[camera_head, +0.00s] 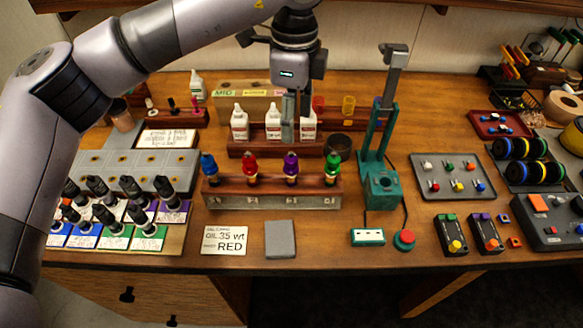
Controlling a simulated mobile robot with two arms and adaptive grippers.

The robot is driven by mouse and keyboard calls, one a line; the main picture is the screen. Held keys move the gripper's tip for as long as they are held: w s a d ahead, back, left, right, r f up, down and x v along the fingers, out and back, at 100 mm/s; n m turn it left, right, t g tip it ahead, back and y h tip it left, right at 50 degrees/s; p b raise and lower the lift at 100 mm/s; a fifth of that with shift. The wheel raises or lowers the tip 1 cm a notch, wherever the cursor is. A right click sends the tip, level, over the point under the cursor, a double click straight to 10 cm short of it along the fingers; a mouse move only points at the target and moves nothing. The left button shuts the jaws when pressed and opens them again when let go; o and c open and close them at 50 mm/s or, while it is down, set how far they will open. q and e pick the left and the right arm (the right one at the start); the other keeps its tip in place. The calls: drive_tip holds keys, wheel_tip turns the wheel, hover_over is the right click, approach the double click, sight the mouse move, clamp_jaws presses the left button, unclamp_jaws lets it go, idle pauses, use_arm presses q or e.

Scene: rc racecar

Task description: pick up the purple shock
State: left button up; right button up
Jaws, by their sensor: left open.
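The purple shock (291,166) stands upright in a wooden rack with a metal front (272,202) near the middle of the table. It is third from the left, after a blue shock (209,166) and a red shock (250,168), with a green shock (332,167) to its right. My left gripper (288,132) points down above and behind the purple shock in the picture, in front of the white bottles. It is open and seen nearly edge-on, with nothing visible in it. A gap shows between the fingers and the shock. My right gripper is not in view.
White bottles (240,124) stand in a wooden holder behind the rack. A green press (381,184) stands close on the right. Black-capped bottles (130,186) stand at left.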

sight(293, 157)
use_arm(q)
wheel_tip(293, 157, down, 9)
drive_tip(key=p, duration=0.2)
drive_tip(key=shift+p, duration=0.4)
drive_tip(key=shift+s+f+p, duration=0.1)
drive_tip(key=shift+f+p, duration=0.35)
drive_tip(key=shift+f, duration=0.05)
drive_tip(key=f+p, duration=0.2)
drive_tip(key=f, duration=0.1)
drive_tip(key=shift+s+a+f, duration=0.1)
drive_tip(key=shift+s+f, duration=0.1)
drive_tip(key=shift+f, duration=0.55)
clamp_jaws()
